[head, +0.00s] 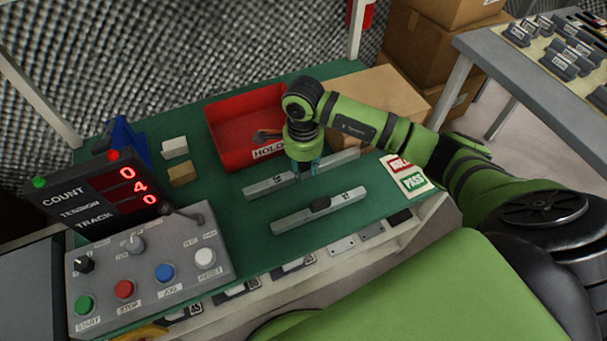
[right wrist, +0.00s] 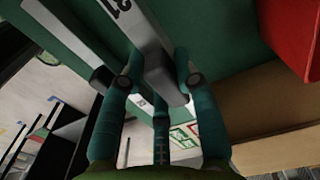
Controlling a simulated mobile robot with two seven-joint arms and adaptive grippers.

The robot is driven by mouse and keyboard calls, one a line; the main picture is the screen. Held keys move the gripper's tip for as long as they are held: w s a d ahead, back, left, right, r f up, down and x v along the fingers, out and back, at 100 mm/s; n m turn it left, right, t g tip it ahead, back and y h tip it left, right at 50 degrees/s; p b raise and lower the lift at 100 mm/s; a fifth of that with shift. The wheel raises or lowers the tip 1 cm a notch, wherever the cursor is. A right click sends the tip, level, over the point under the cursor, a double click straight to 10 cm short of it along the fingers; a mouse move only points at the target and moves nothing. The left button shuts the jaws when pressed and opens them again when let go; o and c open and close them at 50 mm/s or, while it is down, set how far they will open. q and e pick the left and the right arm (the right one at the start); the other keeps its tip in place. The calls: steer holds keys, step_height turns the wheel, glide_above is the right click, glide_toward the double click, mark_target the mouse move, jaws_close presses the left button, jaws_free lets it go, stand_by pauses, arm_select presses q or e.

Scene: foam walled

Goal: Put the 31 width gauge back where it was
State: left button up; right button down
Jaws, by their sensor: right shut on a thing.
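The 31 width gauge is a long light-grey bar (head: 266,187) at the green bench top, the rear of two similar bars in the head view. In the right wrist view the gauge (right wrist: 150,45) shows its 31 label and runs between my fingers. My right gripper (head: 308,168) points down and is shut on this bar, right of its middle. In the right wrist view the teal fingers (right wrist: 160,85) straddle its near end. Whether the bar touches the bench I cannot tell. A second grey bar (head: 290,220) with a dark block at its middle lies in front, apart from it. My left gripper is not in view.
A red HOLD bin (head: 226,133) stands behind the gauge, with a cardboard box (head: 385,88) to its right. A control panel (head: 150,270) and a red-digit display (head: 110,190) stand at the left. A red and green PASS card (head: 408,178) lies right. Small blocks (head: 182,172) sit left of the bin.

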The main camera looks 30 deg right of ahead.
mark_target(304, 172)
steer(key=shift+f, duration=1.9)
steer(key=shift+f, duration=0.15)
steer(key=c, duration=0.9)
jaws_free()
step_height(304, 172, up, 12)
steer(key=shift+r, duration=0.15)
